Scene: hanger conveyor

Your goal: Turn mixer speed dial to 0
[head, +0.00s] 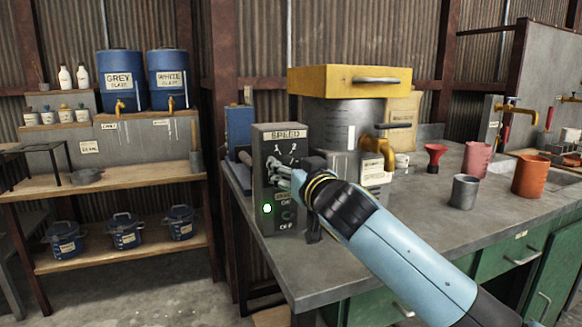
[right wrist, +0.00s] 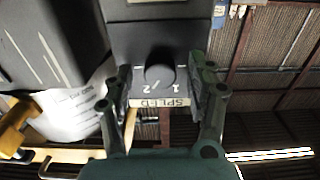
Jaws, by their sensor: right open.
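In the right wrist view the picture is upside down. There the round black dial (right wrist: 160,75) lies between the two spread fingers of my right gripper (right wrist: 160,90), with 1 and 2 beside it. I cannot tell whether the fingers touch it or where it points. My left gripper is not in view.
The mixer drum (head: 330,125) with a yellow lid (head: 350,80) stands right behind the box. Shelves with blue barrels (head: 120,80) are at left.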

